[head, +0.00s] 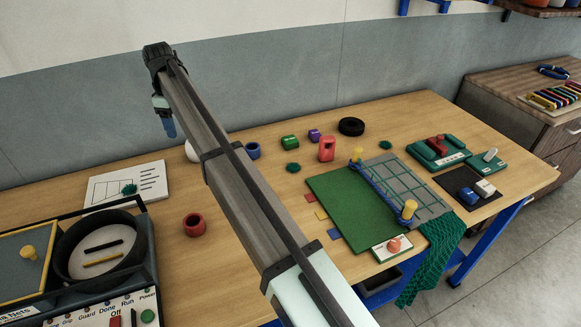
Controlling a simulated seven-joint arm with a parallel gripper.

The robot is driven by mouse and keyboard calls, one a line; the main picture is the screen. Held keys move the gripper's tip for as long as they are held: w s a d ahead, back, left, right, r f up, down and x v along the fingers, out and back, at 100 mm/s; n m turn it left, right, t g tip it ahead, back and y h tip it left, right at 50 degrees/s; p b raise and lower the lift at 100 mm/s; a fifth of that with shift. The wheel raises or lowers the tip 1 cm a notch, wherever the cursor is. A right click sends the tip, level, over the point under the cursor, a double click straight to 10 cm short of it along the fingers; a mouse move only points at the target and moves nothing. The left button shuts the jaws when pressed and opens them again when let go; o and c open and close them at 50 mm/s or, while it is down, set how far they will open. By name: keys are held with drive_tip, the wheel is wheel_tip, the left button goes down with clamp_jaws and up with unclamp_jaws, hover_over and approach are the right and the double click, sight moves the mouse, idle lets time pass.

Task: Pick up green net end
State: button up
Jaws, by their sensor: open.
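A green net (436,252) hangs over the front edge of the table at the right, below a grey gridded panel. Its dark mesh drapes down past the tabletop in folds. Its upper part meets the corner of the panel beside a yellow peg (408,211). My gripper (167,127) is at the far end of my arm in the upper left, pointing down, small in view. It is open and appears empty. It is far to the left of the net. My arm crosses the middle of the picture and hides part of the table.
A white block with a red knob (394,245) sits at the front edge. A control box (95,290) fills the lower left.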

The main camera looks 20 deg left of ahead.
drive_tip(key=w+d+m, duration=0.2)
drive_tip(key=w+d, duration=0.6)
drive_tip(key=d, duration=0.3)
drive_tip(key=w+d+m, duration=0.1)
drive_tip(key=w+d, duration=0.8)
drive_tip(key=d, duration=0.3)
drive_tip(key=m+y, duration=0.1)
drive_tip(key=m, duration=2.7)
hover_over(294, 165)
drive_tip(key=d, duration=0.2)
drive_tip(key=shift+g, duration=0.4)
drive_tip(key=f, duration=0.9)
drive_tip(key=shift+w+a, duration=0.25)
drive_tip(key=shift+s+a+f, duration=0.1)
drive_tip(key=shift+a+f, duration=0.1)
drive_tip(key=shift+f, duration=0.7)
drive_tip(key=shift+s+a+f, duration=0.1)
drive_tip(key=shift+a+f, duration=0.15)
drive_tip(key=shift+f, duration=0.7)
drive_tip(key=shift+a+f, duration=0.2)
drive_tip(key=shift+f, duration=0.7)
drive_tip(key=shift+c, duration=0.4)
